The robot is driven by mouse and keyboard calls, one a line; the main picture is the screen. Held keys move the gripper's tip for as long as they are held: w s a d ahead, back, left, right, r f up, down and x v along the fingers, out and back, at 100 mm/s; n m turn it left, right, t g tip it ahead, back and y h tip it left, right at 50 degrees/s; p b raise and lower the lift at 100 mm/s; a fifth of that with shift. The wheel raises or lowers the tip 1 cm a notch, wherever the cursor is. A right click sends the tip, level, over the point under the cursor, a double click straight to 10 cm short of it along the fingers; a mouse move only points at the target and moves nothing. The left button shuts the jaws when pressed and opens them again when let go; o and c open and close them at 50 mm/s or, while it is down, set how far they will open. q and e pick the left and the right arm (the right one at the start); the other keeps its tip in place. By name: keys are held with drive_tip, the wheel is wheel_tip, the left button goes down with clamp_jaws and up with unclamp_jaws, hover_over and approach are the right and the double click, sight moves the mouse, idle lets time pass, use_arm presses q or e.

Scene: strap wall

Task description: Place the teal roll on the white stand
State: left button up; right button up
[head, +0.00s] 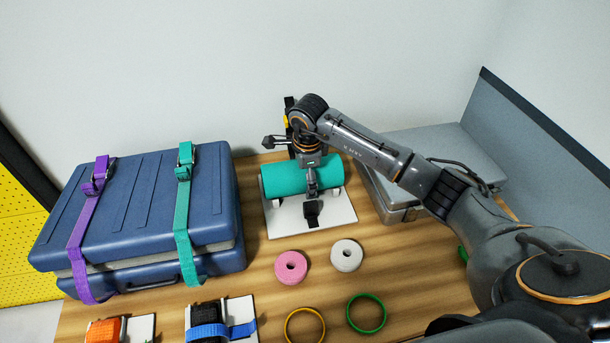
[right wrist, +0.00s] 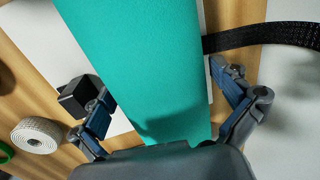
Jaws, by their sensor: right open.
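The teal roll (head: 288,180) lies on its side on the white stand (head: 335,217), towards the stand's far part. The stand is a flat white plate with small raised supports, and a black strap with a buckle (head: 312,212) lies at its front. My right gripper (head: 312,182) points down over the roll. In the right wrist view the roll (right wrist: 145,60) runs between the two open fingers (right wrist: 165,110), one on each side. I cannot tell whether the fingers touch it. The black strap (right wrist: 265,37) also shows beyond the roll. My left gripper is not in view.
A blue case (head: 140,205) with purple and teal straps stands at the left. A grey metal case (head: 440,150) is behind my right arm. Pink (head: 290,267) and white (head: 346,255) tape rolls, plus yellow (head: 304,326) and green (head: 366,313) rings, lie in front.

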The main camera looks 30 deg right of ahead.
drive_tip(key=shift+r, duration=0.5)
drive_tip(key=r, duration=0.3)
drive_tip(key=s+r+b, duration=0.1)
drive_tip(key=r, duration=0.3)
drive_tip(key=s+r+b, duration=0.1)
drive_tip(key=r, duration=0.3)
drive_tip(key=shift+a, duration=0.25)
